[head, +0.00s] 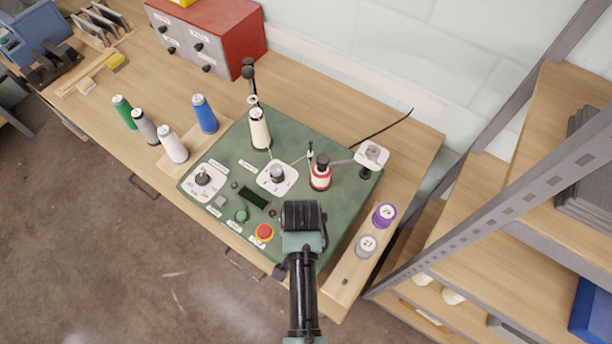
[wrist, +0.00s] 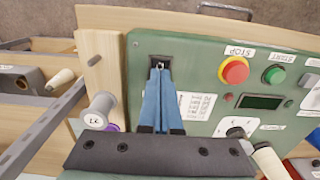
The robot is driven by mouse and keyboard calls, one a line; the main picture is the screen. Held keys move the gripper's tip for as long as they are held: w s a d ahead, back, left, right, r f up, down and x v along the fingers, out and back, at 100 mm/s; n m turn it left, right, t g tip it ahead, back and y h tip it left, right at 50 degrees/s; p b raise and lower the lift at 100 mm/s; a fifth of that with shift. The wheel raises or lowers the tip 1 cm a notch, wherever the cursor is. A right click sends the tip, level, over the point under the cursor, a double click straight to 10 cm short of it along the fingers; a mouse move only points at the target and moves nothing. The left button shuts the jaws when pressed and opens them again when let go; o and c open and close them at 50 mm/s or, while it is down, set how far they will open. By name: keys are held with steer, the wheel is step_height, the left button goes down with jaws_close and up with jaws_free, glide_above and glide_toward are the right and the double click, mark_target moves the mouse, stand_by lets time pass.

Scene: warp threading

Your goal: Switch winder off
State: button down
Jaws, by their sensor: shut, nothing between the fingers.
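The winder is a green control panel (head: 225,165) on the bench, with spools, dials and buttons on it. In the wrist view, a dark square switch plate (wrist: 157,58) with a small metal lever sits near the panel's corner. My gripper (wrist: 161,72) has its blue fingers together, with the tips at this switch. I cannot tell if they touch the lever, and the tips partly hide it. In the head view my arm covers part of this corner. The display (head: 254,198) looks dark.
A red stop button (wrist: 234,70) and a green start button (wrist: 274,74) lie right of the switch in the wrist view. Grey (head: 366,245) and purple (head: 384,214) spools stand on the bench strip beside the panel. A metal shelf post (head: 470,215) rises at right.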

step_height(320, 180, up, 5)
steer(key=p, duration=0.4)
steer(key=shift+p, duration=0.35)
steer(key=w+r+n+t+b, duration=0.2)
steer(key=w+r+t+b, duration=0.4)
steer(key=w+r, duration=0.7)
steer(key=w+r+n+t+b, duration=0.1)
steer(key=w+r+t+b, duration=0.1)
steer(key=w+r+t, duration=0.45)
steer(key=w+r+n+t+b, duration=0.1)
steer(key=w+r, duration=0.2)
steer(key=r, duration=0.6)
steer(key=s+r+n+t+b, duration=0.1)
steer(key=s+r+t+b, duration=0.2)
steer(key=r, duration=0.6)
steer(key=s+r+t+b, duration=0.2)
steer(key=r+t, duration=0.2)
steer(key=r, duration=0.6)
steer(key=s+r+n+t+b, duration=0.2)
steer(key=s+r+t, duration=0.5)
steer(key=s+r, duration=0.6)
steer(key=shift+s, duration=0.25)
